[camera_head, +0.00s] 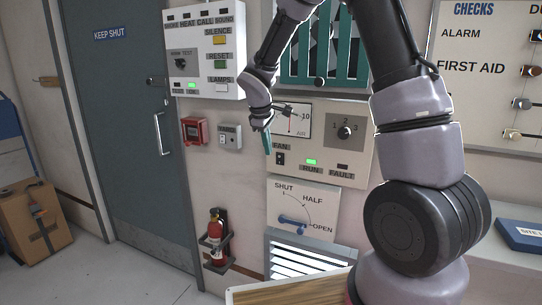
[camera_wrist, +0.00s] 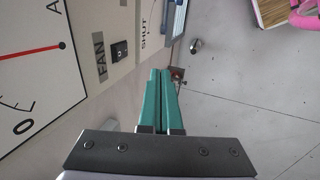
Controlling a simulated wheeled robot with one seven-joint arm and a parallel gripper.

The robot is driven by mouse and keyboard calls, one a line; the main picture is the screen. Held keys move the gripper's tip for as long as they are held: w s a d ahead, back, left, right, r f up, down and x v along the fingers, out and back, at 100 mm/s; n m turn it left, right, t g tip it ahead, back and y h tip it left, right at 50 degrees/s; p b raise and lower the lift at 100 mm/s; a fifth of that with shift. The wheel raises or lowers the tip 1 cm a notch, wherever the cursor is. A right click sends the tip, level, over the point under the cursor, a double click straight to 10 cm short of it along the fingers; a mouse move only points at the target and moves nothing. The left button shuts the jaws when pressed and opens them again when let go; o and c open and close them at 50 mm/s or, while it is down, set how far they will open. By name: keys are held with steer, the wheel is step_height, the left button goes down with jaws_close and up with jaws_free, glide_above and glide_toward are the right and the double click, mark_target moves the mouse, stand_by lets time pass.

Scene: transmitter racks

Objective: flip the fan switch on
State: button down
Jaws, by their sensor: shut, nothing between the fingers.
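My gripper (camera_head: 267,146) has green fingers, shut together and empty. In the head view they point down, just left of and above the switch. In the wrist view the fingertips (camera_wrist: 160,73) appear apart from the switch, out from the panel face.
The RUN lamp (camera_head: 311,161) glows green; the FAULT lamp (camera_head: 342,166) is dark. An air gauge (camera_head: 291,121) and rotary knob (camera_head: 345,131) share the panel. Below are a SHUT/HALF/OPEN lever (camera_head: 292,219) and louvre (camera_head: 300,265). A fire extinguisher (camera_head: 215,238) hangs lower left.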

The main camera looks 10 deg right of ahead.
steer(key=shift+s+a+r, duration=0.2)
steer(key=shift+s+r, duration=0.05)
steer(key=shift+r, duration=0.2)
steer(key=shift+s+a+r, duration=0.15)
steer(key=shift+s+r, duration=0.05)
steer(key=shift+r, duration=0.2)
steer(key=s+d+r+m+t+y, duration=0.2)
steer(key=s+d+r+m, duration=0.2)
steer(key=s, duration=0.9)
steer(key=s+d+r+m+t+y, duration=0.2)
steer(key=s+d+r+m, duration=0.3)
steer(key=s+r+m, duration=0.6)
steer(key=v, duration=0.4)
